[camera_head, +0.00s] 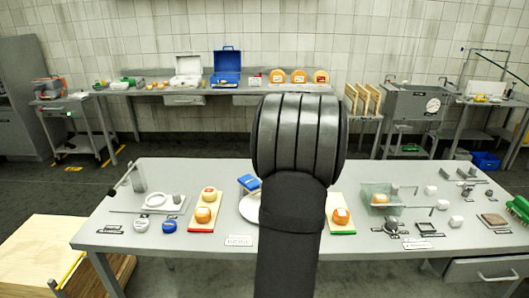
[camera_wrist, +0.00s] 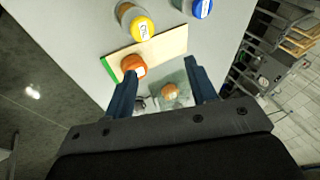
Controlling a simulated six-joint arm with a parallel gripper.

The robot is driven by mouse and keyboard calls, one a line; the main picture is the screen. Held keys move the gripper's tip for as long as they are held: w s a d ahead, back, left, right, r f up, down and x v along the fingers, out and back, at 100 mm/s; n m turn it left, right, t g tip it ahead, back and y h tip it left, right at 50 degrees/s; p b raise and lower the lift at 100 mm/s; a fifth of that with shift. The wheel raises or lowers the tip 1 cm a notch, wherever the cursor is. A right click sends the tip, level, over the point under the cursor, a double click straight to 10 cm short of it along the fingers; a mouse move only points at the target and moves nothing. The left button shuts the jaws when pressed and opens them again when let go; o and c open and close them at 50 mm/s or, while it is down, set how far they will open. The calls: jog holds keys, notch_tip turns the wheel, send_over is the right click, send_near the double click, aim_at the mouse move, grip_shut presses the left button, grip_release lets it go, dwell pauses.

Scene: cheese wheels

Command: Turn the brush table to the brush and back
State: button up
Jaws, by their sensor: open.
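A white round plate (camera_head: 246,209), which may be the brush table, sits mid-table in the head view, partly hidden behind my arm. A blue-topped piece (camera_head: 248,183) stands at its back edge; I cannot tell whether it is the brush. My gripper (camera_wrist: 160,65) is open in the wrist view, nothing held. Past its fingers lie a wooden board (camera_wrist: 165,50) with a green end and an orange cheese (camera_wrist: 133,65) on it. A greenish clear box (camera_wrist: 181,78) holding a cheese (camera_wrist: 170,91) shows between the fingers. The head view hides my fingers.
A red-edged board (camera_head: 203,222) with cheeses lies left on the table (camera_head: 150,245). A yellow-capped piece (camera_wrist: 142,29) and a blue-capped one (camera_wrist: 202,8) stand beyond the board in the wrist view. Small blocks and tools crowd the right side. A back bench holds a blue case (camera_head: 227,70).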

jog(key=w+d+f+n+t, duration=0.4)
jog(key=n+t, duration=0.1)
jog(key=n, duration=0.2)
jog(key=a+n+t+y, duration=0.1)
jog(key=n, duration=0.2)
jog(key=s+a+f+n+t+y, duration=0.1)
jog(key=a+n+y, duration=0.1)
jog(key=n, duration=0.1)
jog(key=s+a+f+n+t+y, duration=0.1)
jog(key=n+t+y, duration=0.1)
jog(key=n, duration=0.1)
jog(key=shift+a+f, duration=0.15)
jog(key=shift+a, duration=0.25)
jog(key=s+a+n+t+y, duration=0.1)
jog(key=s+a+n+y, duration=0.6)
jog(key=s+n+y, duration=0.1)
jog(key=x, duration=1.7)
jog(key=shift+w, duration=0.2)
jog(key=shift+a, duration=0.1)
jog(key=shift+c, duration=0.2)
grip_shut()
